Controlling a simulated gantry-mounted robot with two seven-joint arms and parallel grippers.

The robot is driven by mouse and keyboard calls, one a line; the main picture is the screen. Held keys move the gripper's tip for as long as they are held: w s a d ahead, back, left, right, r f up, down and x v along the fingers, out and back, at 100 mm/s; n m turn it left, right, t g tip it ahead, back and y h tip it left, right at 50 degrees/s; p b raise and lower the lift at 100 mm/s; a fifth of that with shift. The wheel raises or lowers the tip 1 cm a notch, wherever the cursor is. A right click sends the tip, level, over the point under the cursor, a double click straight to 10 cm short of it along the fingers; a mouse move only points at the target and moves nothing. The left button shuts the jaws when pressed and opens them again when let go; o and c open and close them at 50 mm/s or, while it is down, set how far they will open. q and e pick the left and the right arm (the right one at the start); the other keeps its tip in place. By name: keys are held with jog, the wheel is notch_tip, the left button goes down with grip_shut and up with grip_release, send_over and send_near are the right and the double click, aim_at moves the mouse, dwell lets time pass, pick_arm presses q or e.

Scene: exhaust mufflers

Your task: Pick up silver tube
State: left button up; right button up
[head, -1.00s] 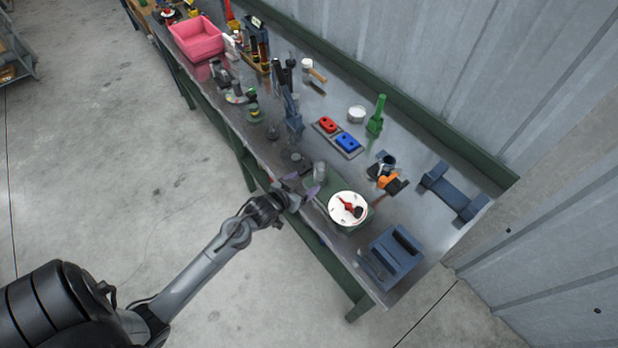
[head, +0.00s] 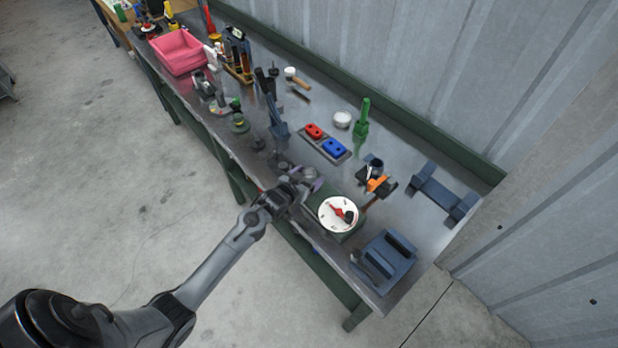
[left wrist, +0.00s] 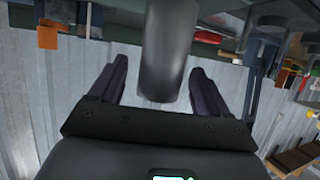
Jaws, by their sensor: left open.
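The silver tube (head: 309,172) stands on the workbench (head: 415,215) near its front edge, partly hidden by my left gripper (head: 301,185). In the left wrist view, the tube (left wrist: 168,45) shows as a dark grey cylinder between the two purple fingers of my left gripper (left wrist: 160,88). The fingers are open, with a visible gap on each side of the tube. My right gripper is not in view.
A blue metal block (head: 386,260) lies at the near right. A tray with red and blue parts (head: 326,145) lies behind. Left along the bench are several tools and a pink bin (head: 178,52).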

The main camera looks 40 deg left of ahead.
pick_arm(q)
jog(key=shift+x, duration=1.4)
jog(key=shift+c, duration=0.2)
jog(key=c, duration=1.1)
